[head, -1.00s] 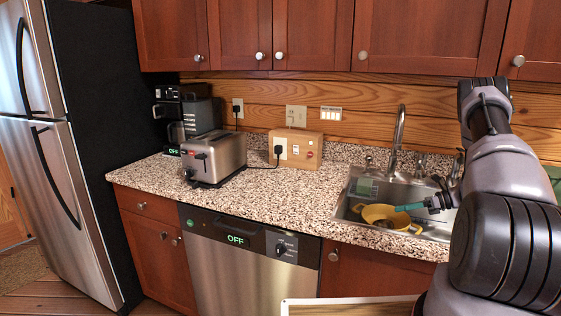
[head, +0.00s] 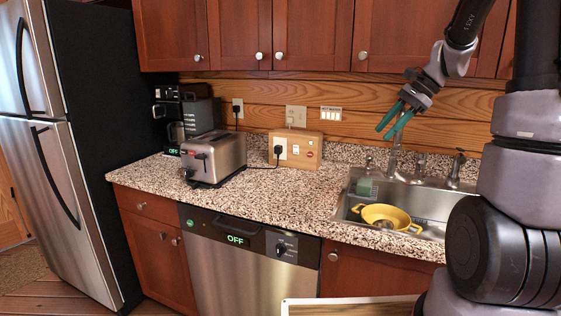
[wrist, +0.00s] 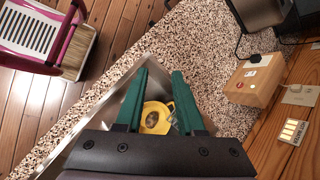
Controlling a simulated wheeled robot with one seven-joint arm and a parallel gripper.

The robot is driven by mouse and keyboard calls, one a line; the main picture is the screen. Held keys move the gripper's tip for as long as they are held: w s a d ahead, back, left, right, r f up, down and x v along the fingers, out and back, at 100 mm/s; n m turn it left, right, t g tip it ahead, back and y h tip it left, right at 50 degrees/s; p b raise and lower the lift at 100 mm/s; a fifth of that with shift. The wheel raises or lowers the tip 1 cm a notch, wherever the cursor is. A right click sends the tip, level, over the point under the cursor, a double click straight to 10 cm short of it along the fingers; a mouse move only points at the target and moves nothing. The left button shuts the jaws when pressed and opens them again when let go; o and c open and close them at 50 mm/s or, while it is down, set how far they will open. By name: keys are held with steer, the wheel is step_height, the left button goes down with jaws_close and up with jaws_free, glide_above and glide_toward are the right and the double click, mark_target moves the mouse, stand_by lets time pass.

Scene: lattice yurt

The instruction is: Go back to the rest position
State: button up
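My gripper (head: 391,121) is raised above the sink, in front of the wooden wall. Its two green fingers are apart with nothing between them; they also show in the wrist view (wrist: 160,88). My arm rises at the right of the head view and bends over toward the sink. Below the gripper, a yellow pot or colander (head: 386,217) sits in the steel sink (head: 433,203). In the wrist view the yellow vessel (wrist: 157,117) shows beyond the fingers, with something brownish inside it.
A toaster (head: 213,158) and a coffee maker (head: 190,115) stand on the speckled counter (head: 290,196). A wooden box (head: 296,149) with an outlet is against the wall. Red-brown cabinets (head: 300,35) hang overhead, close to my arm. The faucet (head: 395,155) stands behind the sink.

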steer(key=s+a+r+n+t+h, duration=0.2)
steer(key=s+r+n, duration=0.2)
steer(key=s, duration=0.6)
steer(key=s+a+r+n+t+h, duration=0.2)
steer(key=s+r+n, duration=0.3)
steer(key=s, duration=0.5)
steer(key=shift+a+n+t+h, duration=0.3)
steer(key=shift+t+h, duration=0.1)
steer(key=shift+t, duration=0.4)
steer(key=shift+r, duration=0.1)
